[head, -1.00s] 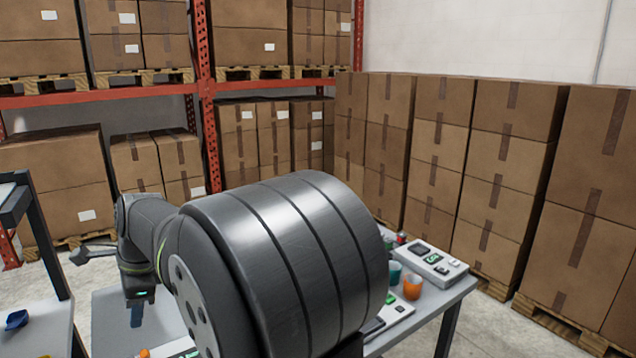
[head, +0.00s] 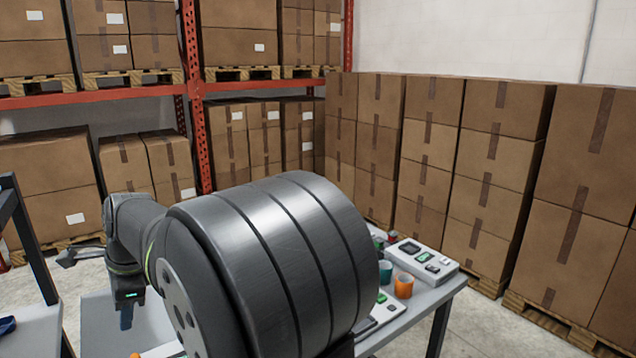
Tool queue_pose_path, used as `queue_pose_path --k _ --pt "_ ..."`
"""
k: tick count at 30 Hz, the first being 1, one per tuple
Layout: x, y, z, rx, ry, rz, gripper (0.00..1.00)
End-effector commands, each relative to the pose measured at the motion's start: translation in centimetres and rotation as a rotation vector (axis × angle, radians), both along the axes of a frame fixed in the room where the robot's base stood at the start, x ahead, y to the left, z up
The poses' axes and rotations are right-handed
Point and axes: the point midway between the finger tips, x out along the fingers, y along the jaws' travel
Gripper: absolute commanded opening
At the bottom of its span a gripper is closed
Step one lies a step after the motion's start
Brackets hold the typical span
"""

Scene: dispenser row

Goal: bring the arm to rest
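My arm shows large in the foreground as a thick dark grey drum, with thinner links bending down at the left. My gripper (head: 126,317) appears at the lower left of the head view, hanging downward below a dark wrist with a small green light. It is small and dark against the table's pale top, so the gap between its fingers cannot be made out. No held object can be seen. The grey worktable (head: 447,291) lies below and behind the arm, and the drum hides much of it.
A teal cup (head: 385,272) and an orange cup (head: 403,286) stand near a pale device (head: 422,259) at the table's right. A dark-framed stand (head: 33,240) is at the left. Stacked cartons (head: 497,165) and a red rack (head: 191,100) fill the back.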

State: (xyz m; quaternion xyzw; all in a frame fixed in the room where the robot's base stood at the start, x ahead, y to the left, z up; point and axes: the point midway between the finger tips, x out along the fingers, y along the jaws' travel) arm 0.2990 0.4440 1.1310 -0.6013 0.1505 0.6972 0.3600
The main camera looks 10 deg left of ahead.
Motion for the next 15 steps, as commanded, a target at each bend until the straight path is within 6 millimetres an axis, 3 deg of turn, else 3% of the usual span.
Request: queue_pose_path --k 15 --pt "0.53 -0.39 -0.22 -0.039 -0.096 0.416 0.39"
